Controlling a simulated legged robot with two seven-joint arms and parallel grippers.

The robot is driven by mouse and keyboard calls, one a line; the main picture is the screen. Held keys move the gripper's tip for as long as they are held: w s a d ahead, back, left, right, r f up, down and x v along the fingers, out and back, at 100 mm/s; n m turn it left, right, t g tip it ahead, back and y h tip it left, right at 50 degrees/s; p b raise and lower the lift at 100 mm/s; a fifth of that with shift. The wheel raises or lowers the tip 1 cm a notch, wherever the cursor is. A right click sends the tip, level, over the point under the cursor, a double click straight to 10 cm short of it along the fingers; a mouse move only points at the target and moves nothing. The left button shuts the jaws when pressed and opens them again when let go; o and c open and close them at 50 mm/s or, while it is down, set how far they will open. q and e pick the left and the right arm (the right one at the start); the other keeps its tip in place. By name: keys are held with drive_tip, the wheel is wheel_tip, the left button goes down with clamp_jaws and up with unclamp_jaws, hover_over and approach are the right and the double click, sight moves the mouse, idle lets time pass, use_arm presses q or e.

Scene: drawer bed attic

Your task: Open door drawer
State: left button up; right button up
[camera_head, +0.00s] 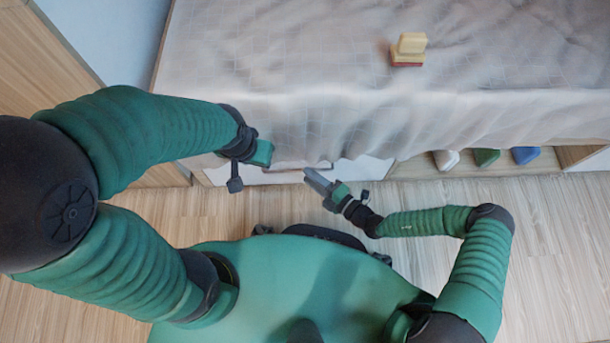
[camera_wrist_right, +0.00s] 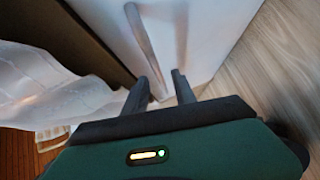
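The drawer's white front (camera_head: 362,170) shows under the hanging blanket at the bed's base; it also fills the upper middle of the right wrist view (camera_wrist_right: 190,35). Its long grey handle (camera_wrist_right: 143,40) runs down toward my right fingers; in the head view the handle (camera_head: 290,169) is a thin dark bar. My right gripper (camera_head: 308,177) is close to the front, and in the wrist view (camera_wrist_right: 160,88) its fingers are apart with the handle's near end between them. I cannot tell whether they touch it. My left gripper (camera_head: 262,153) is at the bed edge, its fingers unclear.
A blanket (camera_head: 270,60) covers the bed and hangs over its edge. A yellow and red block (camera_head: 408,50) lies on it. An open shelf (camera_head: 410,168) at the right holds white, green (camera_head: 486,157) and blue (camera_head: 525,155) items. The wooden floor (camera_head: 560,230) at the right is clear.

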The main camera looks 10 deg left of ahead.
drive_tip(key=x, duration=0.2)
drive_tip(key=shift+w+a+b, duration=0.25)
drive_tip(key=shift+a+b, duration=0.05)
drive_tip(key=shift+b, duration=0.05)
drive_tip(key=shift+c, duration=0.3)
clamp_jaws()
drive_tip(key=shift+s+f, duration=0.1)
drive_tip(key=shift+f, duration=0.05)
idle(0.7)
